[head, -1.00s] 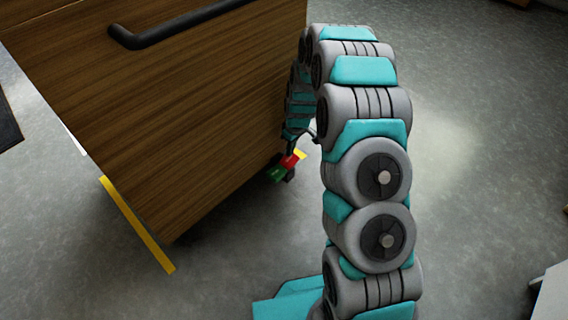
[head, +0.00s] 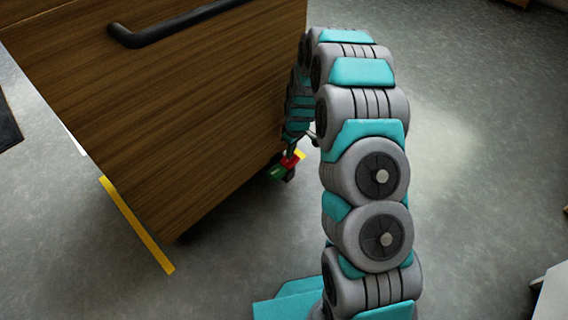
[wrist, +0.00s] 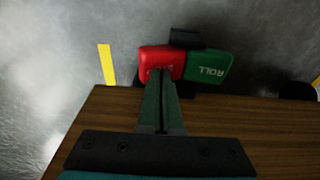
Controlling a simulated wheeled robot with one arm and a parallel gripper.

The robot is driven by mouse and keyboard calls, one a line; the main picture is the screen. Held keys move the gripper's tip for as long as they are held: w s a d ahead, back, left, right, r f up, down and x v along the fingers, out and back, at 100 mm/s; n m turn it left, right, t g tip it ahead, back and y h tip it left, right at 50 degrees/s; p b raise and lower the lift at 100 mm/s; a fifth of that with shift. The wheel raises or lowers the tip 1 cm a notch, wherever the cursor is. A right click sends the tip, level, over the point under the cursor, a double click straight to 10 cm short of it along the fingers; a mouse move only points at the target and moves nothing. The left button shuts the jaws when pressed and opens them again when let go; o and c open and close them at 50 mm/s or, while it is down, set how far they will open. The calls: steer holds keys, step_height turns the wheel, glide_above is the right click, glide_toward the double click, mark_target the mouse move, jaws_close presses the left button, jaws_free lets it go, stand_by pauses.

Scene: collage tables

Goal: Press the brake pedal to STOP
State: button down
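The red pedal (wrist: 161,60) and the green pedal (wrist: 208,66), marked ROLL, sit side by side low at the edge of the wooden cart. The red pedal's lettering is mostly hidden behind my fingertips. In the head view the red pedal (head: 289,161) and green pedal (head: 276,173) show small beside the cart's lower corner. My gripper (wrist: 161,74) has its two fingers together, with nothing between them. Its tips overlap the red pedal's face; I cannot tell whether they touch it. In the head view my arm partly hides the gripper.
The wooden cart (head: 170,110) with a black handle (head: 180,28) fills the left side. Yellow tape (head: 137,225) lies on the floor along its left, and another yellow strip (wrist: 107,64) lies near the pedals. Grey floor (head: 480,130) is open on the right.

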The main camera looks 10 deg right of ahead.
steer(key=shift+f, duration=0.45)
steer(key=shift+r, duration=0.1)
steer(key=shift+r+p, duration=0.55)
steer(key=shift+r, duration=2.85)
